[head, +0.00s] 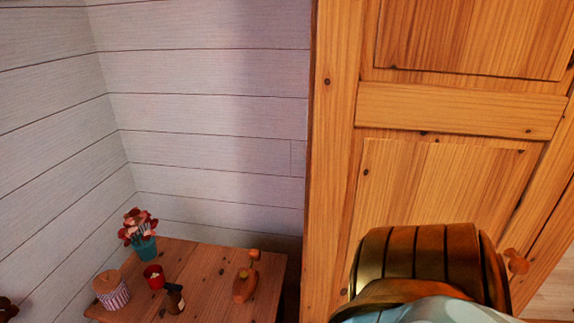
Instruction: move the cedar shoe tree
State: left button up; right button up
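The cedar shoe tree (245,286) lies on the right part of a low wooden table, in the lower left of the head view. It is an orange-brown wooden piece with a small lighter knob at its far end. Nothing touches it that I can see. Neither of my grippers is in view. A large brass-coloured ribbed part of my own body fills the lower right of the picture.
A pine wardrobe (440,110) stands right of the table.

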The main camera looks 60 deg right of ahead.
aim_at(242, 291)
jog(key=z, duration=1.65)
jog(key=i+j, duration=0.1)
jog(key=j, duration=0.4)
jog(key=i+j, duration=0.15)
jog(key=j, duration=0.3)
jog(key=i+j+z, duration=0.1)
jog(key=j, duration=0.4)
